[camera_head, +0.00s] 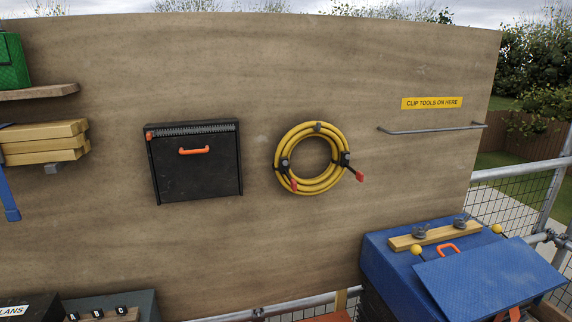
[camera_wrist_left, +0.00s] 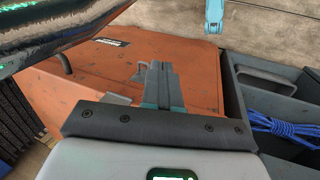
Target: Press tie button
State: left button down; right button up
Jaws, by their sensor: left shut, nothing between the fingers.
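My left gripper (camera_wrist_left: 154,70) shows in the left wrist view, shut and empty. Its grey fingers are over the orange top of a case or box (camera_wrist_left: 88,77); I cannot tell whether they touch it. I cannot make out a tie button in either view. No gripper shows in the head view, and my right gripper is in neither view.
A grey tray (camera_wrist_left: 232,98) holding blue rope (camera_wrist_left: 285,128) stands right of the orange box. The board carries a black case (camera_head: 195,175), a yellow hose coil (camera_head: 283,150) and a tool rail (camera_head: 430,130). A blue box (camera_head: 385,255) stands lower right.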

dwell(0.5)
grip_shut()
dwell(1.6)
